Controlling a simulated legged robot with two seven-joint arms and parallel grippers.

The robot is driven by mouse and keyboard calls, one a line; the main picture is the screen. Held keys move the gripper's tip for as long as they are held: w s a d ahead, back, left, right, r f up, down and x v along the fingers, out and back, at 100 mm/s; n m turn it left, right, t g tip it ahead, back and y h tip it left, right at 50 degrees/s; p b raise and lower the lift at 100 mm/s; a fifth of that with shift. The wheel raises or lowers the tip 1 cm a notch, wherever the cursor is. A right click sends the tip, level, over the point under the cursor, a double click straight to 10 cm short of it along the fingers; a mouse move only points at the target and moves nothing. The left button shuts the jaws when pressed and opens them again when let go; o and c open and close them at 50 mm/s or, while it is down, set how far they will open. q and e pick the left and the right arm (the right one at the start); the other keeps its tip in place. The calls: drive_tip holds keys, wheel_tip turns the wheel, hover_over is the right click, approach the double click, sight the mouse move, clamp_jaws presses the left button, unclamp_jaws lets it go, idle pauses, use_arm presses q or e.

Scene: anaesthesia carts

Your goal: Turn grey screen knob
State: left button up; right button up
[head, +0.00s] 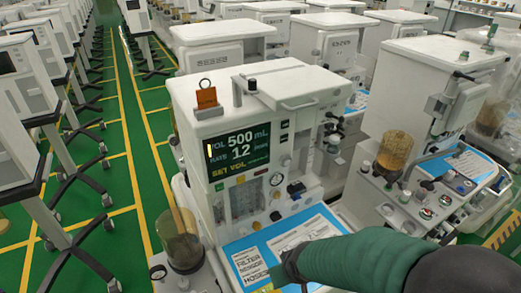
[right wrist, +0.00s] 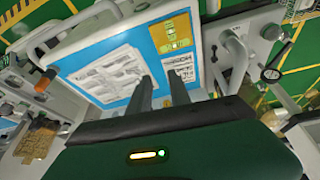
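The anaesthesia machine's dark screen (head: 238,151) reads 500 mL and 12 in the head view, with SET VOL on its bottom line. A small round grey knob or dial (head: 276,179) sits on the panel to the lower right of the screen; I cannot tell for sure that it is the screen knob. My right gripper (head: 287,268) is low in front of the panel, over the blue work surface and well below the screen. In the right wrist view its two dark fingers (right wrist: 162,84) stand apart with nothing between them. My left gripper is out of view.
Papers lie on the blue work surface (head: 240,262). An amber canister (head: 180,240) stands at the machine's left, and another (head: 395,150) is on the machine to the right. An orange block (head: 206,98) is on top. A green aisle (head: 120,170) runs along the left.

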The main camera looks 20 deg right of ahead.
drive_tip(key=o, duration=0.5)
drive_tip(key=w+d+r+t, duration=0.1)
drive_tip(key=w+d, duration=0.1)
drive_tip(key=d, duration=0.1)
drive_tip(key=w+d+r+t, duration=0.1)
drive_tip(key=w+d+t, duration=0.1)
drive_tip(key=w+d, duration=0.1)
drive_tip(key=w+d+t+h, duration=0.1)
drive_tip(key=w+d, duration=0.1)
drive_tip(key=d, duration=0.1)
drive_tip(key=shift+w+d+r+m+t, duration=0.15)
drive_tip(key=shift+w+r+m+t, duration=0.15)
drive_tip(key=shift+w+r+t, duration=0.1)
drive_tip(key=shift+c, duration=0.2)
drive_tip(key=shift+o, duration=1.2)
drive_tip(key=w+d+r+t, duration=0.2)
drive_tip(key=d+r+t, duration=0.1)
drive_tip(key=shift+b, duration=0.4)
drive_tip(key=t+y, duration=0.3)
drive_tip(key=t, duration=0.3)
approach(288, 164)
drive_tip(key=w+p, duration=0.1)
drive_tip(key=w, duration=0.3)
drive_tip(key=w+p, duration=0.2)
drive_tip(key=w, duration=0.2)
drive_tip(key=shift+w+a+r, duration=0.15)
drive_tip(key=shift+w+a, duration=0.05)
drive_tip(key=shift+w, duration=0.5)
drive_tip(key=shift+a, duration=0.25)
